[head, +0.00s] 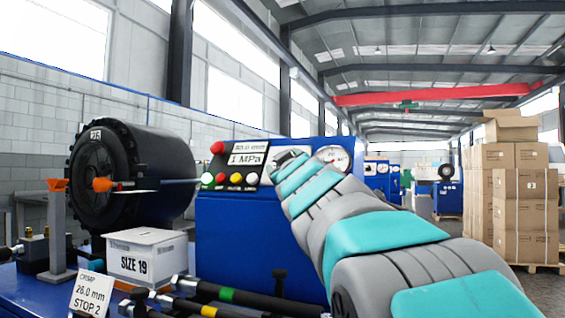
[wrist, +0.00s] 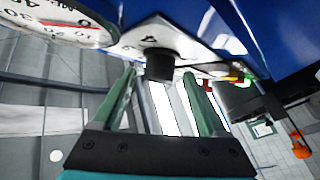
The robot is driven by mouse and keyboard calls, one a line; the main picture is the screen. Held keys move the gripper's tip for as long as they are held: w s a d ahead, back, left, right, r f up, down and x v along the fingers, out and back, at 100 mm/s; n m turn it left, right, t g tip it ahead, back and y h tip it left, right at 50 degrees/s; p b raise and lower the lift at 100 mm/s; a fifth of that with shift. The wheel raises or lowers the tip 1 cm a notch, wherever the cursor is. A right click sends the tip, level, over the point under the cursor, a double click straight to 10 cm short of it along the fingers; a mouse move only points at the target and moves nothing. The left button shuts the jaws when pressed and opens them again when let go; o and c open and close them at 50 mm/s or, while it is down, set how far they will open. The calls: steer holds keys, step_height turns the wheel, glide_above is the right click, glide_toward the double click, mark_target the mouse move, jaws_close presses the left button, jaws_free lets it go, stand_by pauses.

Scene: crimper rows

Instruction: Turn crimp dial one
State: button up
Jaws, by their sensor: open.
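A short black dial knob (wrist: 159,65) stands out from a white plate (wrist: 190,47) on the blue machine in the wrist view. My gripper (wrist: 160,76) has two green fingers, open, one on each side of the knob near its end. Gaps show between fingers and knob; I cannot tell how deep the knob sits between them. In the head view the blue crimper (head: 235,222) has a panel reading "1 MPa" under a partly legible mm figure. My arm covers the panel's right part there, hiding the knob and the fingertips.
A gauge (wrist: 60,22) is close beside the knob; a gauge (head: 333,157) also shows in the head view. Coloured buttons (head: 236,178) line the panel. A "SIZE 19" box (head: 140,262), a "26.0 mm STOP 2" card (head: 91,294) and hoses (head: 240,298) are in front.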

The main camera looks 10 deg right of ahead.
steer(key=b+v, duration=0.1)
steer(key=v, duration=0.4)
steer(key=shift+s, duration=0.3)
